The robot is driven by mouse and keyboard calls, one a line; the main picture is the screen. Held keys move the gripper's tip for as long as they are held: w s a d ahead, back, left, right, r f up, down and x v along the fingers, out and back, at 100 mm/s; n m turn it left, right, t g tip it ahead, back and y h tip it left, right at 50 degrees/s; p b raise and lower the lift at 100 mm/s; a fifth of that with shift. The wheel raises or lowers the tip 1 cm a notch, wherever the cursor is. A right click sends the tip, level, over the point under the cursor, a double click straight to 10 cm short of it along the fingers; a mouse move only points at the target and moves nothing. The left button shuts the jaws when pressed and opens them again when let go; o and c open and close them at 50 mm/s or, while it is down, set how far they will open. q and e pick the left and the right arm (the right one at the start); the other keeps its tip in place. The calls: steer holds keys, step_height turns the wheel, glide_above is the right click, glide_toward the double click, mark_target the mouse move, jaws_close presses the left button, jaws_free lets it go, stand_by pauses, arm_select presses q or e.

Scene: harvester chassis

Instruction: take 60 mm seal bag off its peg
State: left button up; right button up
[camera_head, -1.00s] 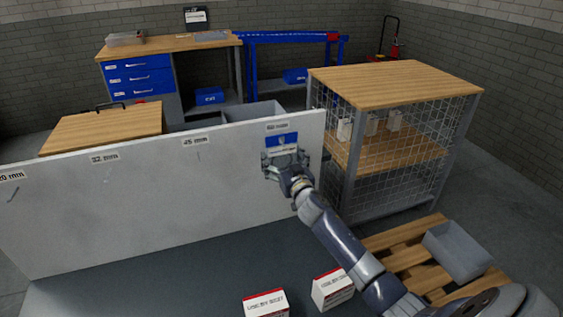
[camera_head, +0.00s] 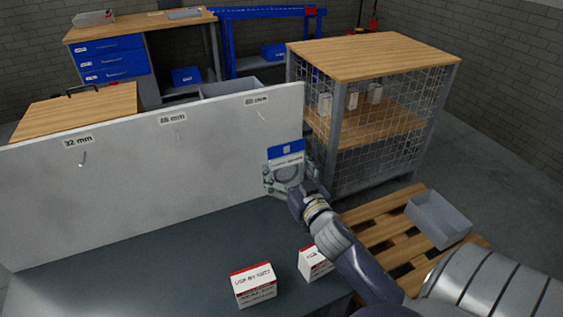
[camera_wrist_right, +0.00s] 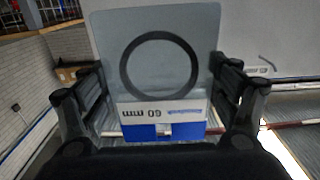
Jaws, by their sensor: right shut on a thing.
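The 60 mm seal bag (camera_head: 287,153) has a blue header and a white label. In the right wrist view the bag (camera_wrist_right: 161,85) shows a black ring in a clear pouch and an upside-down "60 mm" label. My right gripper (camera_head: 287,176) is shut on the bag, with a finger at each side of it in the wrist view (camera_wrist_right: 160,80). The bag is apart from the 60 mm peg (camera_head: 262,116), below and right of it near the board's right edge. That peg is bare. My left gripper is not in view.
The white board (camera_head: 130,190) also carries bare 45 mm and 32 mm pegs. Two red-and-white boxes, one here (camera_head: 254,285), stand on the grey bench top (camera_head: 170,270). A wire-mesh cabinet (camera_head: 380,130) stands behind right; a pallet (camera_head: 380,235) with a grey bin (camera_head: 438,218) is at the right.

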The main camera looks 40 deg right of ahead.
steer(key=v, duration=0.8)
steer(key=shift+p, duration=0.35)
stand_by(0.7)
steer(key=shift+s, duration=0.1)
